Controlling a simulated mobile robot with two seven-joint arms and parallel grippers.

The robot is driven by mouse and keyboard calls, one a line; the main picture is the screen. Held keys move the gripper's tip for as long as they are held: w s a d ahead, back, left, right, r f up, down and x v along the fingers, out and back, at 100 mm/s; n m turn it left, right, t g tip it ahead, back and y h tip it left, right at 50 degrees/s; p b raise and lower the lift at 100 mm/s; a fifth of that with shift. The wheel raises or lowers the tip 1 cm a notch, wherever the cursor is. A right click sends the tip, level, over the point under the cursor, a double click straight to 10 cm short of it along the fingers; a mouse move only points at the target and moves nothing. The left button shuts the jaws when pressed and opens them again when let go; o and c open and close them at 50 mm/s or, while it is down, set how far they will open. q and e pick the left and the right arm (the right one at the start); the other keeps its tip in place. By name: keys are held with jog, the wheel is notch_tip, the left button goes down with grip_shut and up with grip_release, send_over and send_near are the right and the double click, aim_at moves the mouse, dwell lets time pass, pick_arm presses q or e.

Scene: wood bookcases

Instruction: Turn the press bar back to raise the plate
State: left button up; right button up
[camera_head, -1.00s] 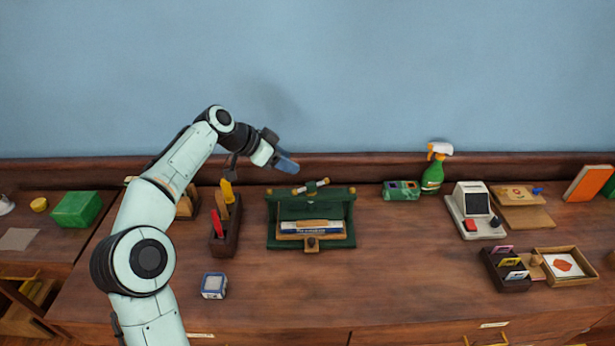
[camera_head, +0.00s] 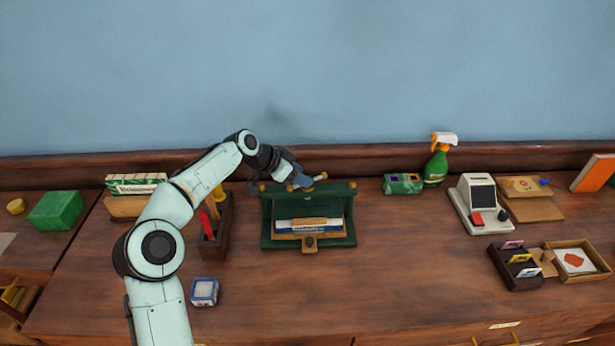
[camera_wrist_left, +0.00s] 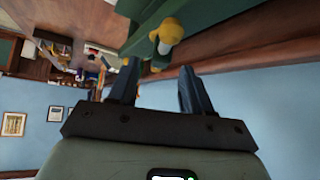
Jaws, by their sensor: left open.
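The green press (camera_head: 346,215) stands on the wooden top near the wall, with a blue-and-white book (camera_head: 295,224) lying in its open front. My left gripper (camera_head: 302,183) is at the top of the press, over the bar. In the left wrist view, its two dark fingers (camera_wrist_left: 158,75) are apart with nothing between them. A yellow knob with a pale shaft (camera_wrist_left: 168,33) shows just beyond the fingertips. My right gripper is not seen.
A dark box with upright tools (camera_head: 219,235) stands left of the press, under my arm. A small blue-and-white block (camera_head: 204,292) lies in front. A green spray bottle (camera_head: 436,165) and a green box (camera_head: 403,184) stand to the right. The top in front of the press is clear.

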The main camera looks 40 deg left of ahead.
pick_arm(q)
jog(key=shift+x, duration=1.85)
grip_shut()
